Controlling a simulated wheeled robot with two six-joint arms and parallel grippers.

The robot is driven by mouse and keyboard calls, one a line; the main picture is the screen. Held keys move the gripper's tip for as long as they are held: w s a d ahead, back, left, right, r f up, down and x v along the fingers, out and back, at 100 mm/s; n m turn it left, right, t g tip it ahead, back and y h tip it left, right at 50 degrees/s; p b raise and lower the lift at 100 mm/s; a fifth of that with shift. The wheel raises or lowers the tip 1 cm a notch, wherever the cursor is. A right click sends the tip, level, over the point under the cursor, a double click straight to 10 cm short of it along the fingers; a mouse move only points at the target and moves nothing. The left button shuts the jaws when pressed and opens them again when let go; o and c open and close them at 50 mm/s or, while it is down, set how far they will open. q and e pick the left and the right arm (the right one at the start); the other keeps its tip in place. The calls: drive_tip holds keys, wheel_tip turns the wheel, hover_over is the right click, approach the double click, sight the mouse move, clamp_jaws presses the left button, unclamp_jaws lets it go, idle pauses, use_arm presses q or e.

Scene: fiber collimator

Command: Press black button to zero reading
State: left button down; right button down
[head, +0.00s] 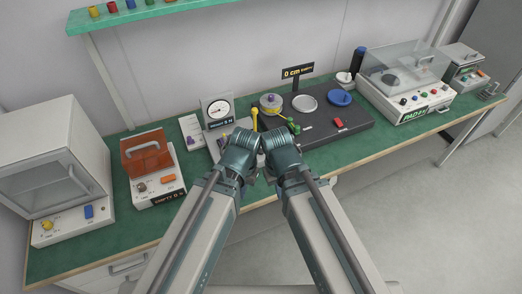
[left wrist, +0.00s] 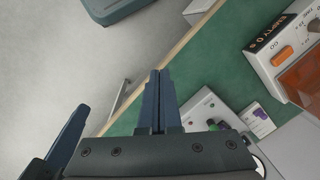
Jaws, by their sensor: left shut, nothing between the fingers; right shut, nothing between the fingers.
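A small black button-like control (head: 403,101) sits on the front of the white device with a clear lid (head: 436,103), at the right of the bench. I cannot tell if it is the task's button. A sign on the dark platform reads "0 cm" (head: 297,72). The left wrist view shows the left gripper's fingers (left wrist: 158,100) shut together and empty. The right gripper is shut; its fingertips are largely hidden in the head view. Both grippers are well left of the black control.
The dark platform (head: 355,128) carries a red button (head: 338,123) and dishes. A dial gauge (head: 218,110) stands at its left. A brown-lidded device (head: 150,158) and a white oven-like box (head: 50,150) stand further left. Green bench top (head: 110,235) shows bare along the front left.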

idle(0.8)
use_arm(q)
drive_tip(key=n+t+h+b, duration=0.6)
drive_tip(key=n+t+b, duration=0.25)
drive_tip(key=n, duration=1.55)
hover_over(261, 151)
wheel_tip(261, 151, down, 3)
drive_tip(key=shift+s+a+r+n+g, duration=0.2)
drive_tip(key=shift+a+r+n+g, duration=0.1)
drive_tip(key=shift+a+n, duration=0.15)
drive_tip(key=shift+f+b, duration=0.15)
drive_tip(key=shift+b, duration=0.25)
wheel_tip(261, 151, down, 9)
drive_tip(key=b, duration=0.8)
drive_tip(key=shift+r+b, duration=0.2)
drive_tip(key=shift+b, duration=0.1)
drive_tip(key=shift+f+b, duration=0.4)
